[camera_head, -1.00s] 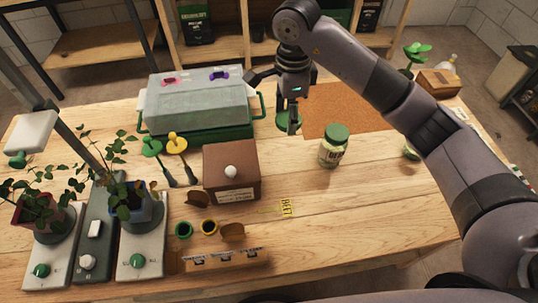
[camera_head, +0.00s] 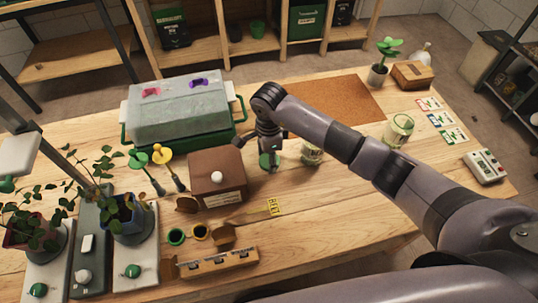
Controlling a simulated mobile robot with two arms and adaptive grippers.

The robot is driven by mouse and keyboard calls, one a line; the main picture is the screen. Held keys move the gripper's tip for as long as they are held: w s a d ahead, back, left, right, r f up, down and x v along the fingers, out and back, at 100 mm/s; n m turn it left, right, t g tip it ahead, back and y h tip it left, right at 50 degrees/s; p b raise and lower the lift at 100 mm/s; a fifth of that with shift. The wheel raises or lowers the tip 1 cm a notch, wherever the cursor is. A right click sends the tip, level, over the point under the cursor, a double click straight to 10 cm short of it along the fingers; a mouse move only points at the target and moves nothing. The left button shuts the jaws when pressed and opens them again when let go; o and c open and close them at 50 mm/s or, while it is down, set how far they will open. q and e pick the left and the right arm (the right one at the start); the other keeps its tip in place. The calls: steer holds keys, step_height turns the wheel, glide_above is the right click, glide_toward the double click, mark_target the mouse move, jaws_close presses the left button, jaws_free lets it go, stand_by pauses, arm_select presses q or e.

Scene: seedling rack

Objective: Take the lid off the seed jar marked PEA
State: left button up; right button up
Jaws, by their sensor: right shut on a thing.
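My right gripper (camera_head: 268,158) points down over the table, to the right of the brown box. It is shut on a green thing (camera_head: 264,161) that looks like a jar lid, mostly hidden by the fingers. One glass jar (camera_head: 312,153) with a pale label stands just right of the gripper, and my arm hides its top. A second glass jar (camera_head: 398,131) stands farther right, behind my forearm. Its top looks pale, with no green lid showing. I cannot read PEA on either jar. My left gripper is not in view.
The brown box (camera_head: 217,185) with a white knob is left of the gripper. A grey-green case (camera_head: 178,110) stands behind it. A yellow BEET tag (camera_head: 274,207) lies in front. A cork mat (camera_head: 335,100) lies behind my arm.

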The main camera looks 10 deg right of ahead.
steer(key=shift+f, duration=0.1)
steer(key=shift+f+b, duration=0.15)
steer(key=shift+b, duration=0.15)
steer(key=o, duration=1.3)
steer(key=shift+r+p, duration=0.3)
steer(key=shift+p, duration=0.05)
steer(key=shift+w+r, duration=0.1)
steer(key=shift+r, duration=0.2)
step_height(320, 180, up, 11)
steer(key=b, duration=0.3)
steer(key=shift+r, duration=0.2)
